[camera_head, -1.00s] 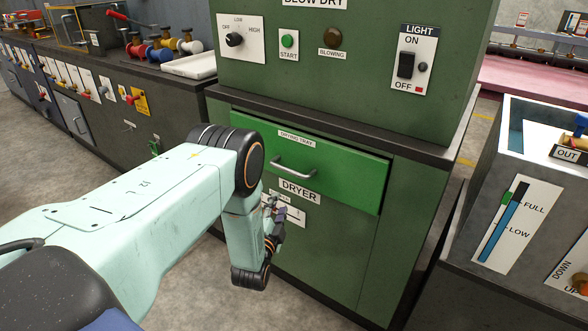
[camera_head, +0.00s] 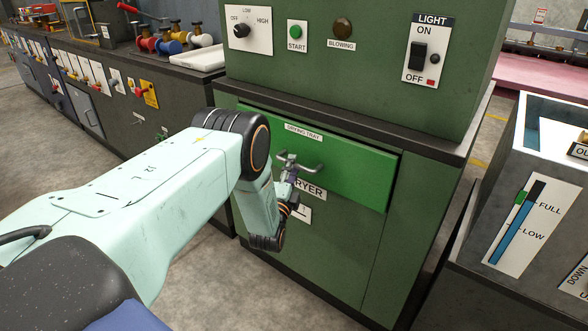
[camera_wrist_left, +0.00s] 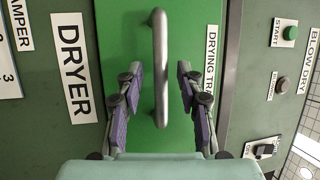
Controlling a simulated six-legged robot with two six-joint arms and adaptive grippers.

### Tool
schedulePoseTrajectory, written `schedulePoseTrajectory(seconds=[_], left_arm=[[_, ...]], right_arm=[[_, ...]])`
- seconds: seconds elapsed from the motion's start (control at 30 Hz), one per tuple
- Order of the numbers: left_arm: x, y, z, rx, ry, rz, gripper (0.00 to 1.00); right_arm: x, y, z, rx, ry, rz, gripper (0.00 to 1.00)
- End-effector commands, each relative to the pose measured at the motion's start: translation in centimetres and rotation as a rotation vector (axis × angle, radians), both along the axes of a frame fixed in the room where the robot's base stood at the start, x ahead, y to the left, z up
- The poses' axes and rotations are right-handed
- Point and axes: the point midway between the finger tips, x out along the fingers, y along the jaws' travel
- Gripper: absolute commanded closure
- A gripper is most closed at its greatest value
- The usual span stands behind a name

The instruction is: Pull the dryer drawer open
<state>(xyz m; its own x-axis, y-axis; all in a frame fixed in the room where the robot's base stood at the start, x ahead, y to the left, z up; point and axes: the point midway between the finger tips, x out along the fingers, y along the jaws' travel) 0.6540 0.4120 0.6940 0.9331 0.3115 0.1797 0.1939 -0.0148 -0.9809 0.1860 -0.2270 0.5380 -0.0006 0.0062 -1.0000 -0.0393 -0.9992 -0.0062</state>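The dryer drawer (camera_head: 350,178) has a bright green front with a "DRYING TRAY" label and sits in the dark green dryer cabinet (camera_head: 340,245). Its grey bar handle (camera_head: 313,168) is partly hidden by my left gripper (camera_head: 288,163) in the head view. In the left wrist view the handle (camera_wrist_left: 160,45) runs up the middle, between the two purple-padded fingers of my left gripper (camera_wrist_left: 160,80). The fingers are open, with a visible gap on each side of the handle. My right gripper is in neither view.
A dark ledge (camera_head: 400,140) juts out above the drawer, under the control panel with its light switch (camera_head: 418,58). A grey unit with a level gauge (camera_head: 515,225) stands at the right. Grey floor (camera_head: 190,285) is clear in front of the cabinet at the left.

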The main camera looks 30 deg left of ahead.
Motion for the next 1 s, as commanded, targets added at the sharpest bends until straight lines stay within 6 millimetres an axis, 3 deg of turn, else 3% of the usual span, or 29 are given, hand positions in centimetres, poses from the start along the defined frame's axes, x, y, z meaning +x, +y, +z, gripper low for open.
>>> schedulePoseTrajectory(seconds=[0.2,0.47,0.9,1.0], left_arm=[[1.7,0.4,0.3,0.000,-0.001,-0.001,0.63],[1.9,0.4,0.4,-0.001,0.000,-0.001,0.63],[1.9,0.4,0.4,-0.001,0.000,-0.001,0.99],[1.9,0.4,0.4,-0.001,0.001,0.000,1.00]], right_arm=[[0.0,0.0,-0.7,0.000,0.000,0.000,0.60],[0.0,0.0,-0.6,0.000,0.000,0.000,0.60],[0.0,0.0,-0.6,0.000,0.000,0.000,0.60],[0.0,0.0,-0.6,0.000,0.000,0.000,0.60]])
